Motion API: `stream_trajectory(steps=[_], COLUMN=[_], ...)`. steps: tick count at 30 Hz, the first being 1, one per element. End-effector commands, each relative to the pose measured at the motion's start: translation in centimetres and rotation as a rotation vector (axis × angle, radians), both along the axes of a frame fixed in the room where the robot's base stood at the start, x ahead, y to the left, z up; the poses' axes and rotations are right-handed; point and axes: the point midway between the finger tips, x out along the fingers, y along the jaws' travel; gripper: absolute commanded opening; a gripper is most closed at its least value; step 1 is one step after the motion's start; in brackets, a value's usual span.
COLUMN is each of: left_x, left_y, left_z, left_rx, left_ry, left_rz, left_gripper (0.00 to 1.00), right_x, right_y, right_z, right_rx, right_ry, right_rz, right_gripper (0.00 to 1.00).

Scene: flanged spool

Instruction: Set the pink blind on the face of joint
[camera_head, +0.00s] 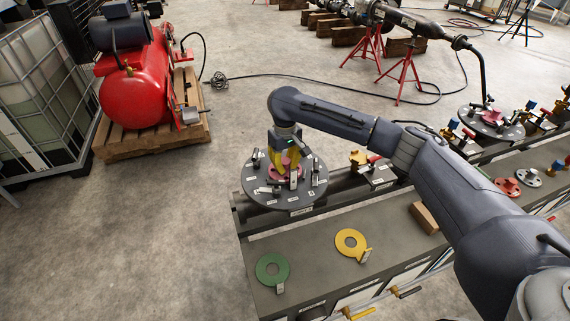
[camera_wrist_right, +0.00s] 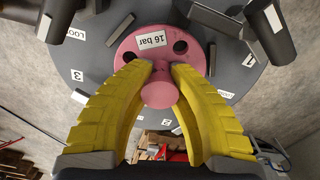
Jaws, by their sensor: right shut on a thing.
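The pink blind (camera_wrist_right: 133,62) is a round disc with bolt holes, a "16 bar" label and a round knob. In the wrist view my right gripper (camera_wrist_right: 165,80) has its yellow fingers around the stem of the knob. In the head view my right gripper (camera_head: 285,166) points down over the dark round plate (camera_head: 262,197), and the pink blind (camera_head: 291,176) shows in part between and below the fingers. The plate carries small labels and upright metal parts around its rim. I cannot tell whether the blind touches a face. My left gripper is not in view.
A green ring (camera_head: 264,274) and a yellow ring (camera_head: 343,248), each with a tab, lie on the grey bench (camera_head: 310,262). A wooden block (camera_head: 424,217) lies right of them. A second round plate (camera_head: 511,131) stands far right.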

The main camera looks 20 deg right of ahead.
Motion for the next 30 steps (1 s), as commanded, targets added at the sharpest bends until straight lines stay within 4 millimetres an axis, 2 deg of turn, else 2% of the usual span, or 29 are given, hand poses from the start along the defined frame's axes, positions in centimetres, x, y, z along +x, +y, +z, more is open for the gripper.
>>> stream_trajectory(steps=[5,6,12,18,22,26,30], left_x=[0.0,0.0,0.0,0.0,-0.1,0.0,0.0], left_y=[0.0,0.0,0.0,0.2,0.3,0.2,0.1], left_z=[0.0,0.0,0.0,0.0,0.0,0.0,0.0], left_rx=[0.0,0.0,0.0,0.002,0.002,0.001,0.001], left_ry=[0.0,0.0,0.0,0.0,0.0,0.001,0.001], left_rz=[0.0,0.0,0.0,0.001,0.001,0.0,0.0], left_gripper=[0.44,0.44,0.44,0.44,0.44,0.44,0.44], right_x=[0.1,0.1,0.0,-0.1,0.0,0.1,0.1], right_y=[0.0,0.0,0.0,0.0,0.0,-0.1,-0.1], right_z=[0.2,0.2,0.1,-0.1,0.5,1.9,4.2], right_rx=[0.002,0.002,0.001,-0.001,0.0,0.0,0.0], right_ry=[-0.003,-0.003,-0.002,0.002,-0.001,-0.003,-0.004], right_rz=[0.0,0.0,0.0,0.0,0.0,0.001,0.0], right_gripper=[0.0,0.22,0.43,0.43,0.43,0.43,0.43])
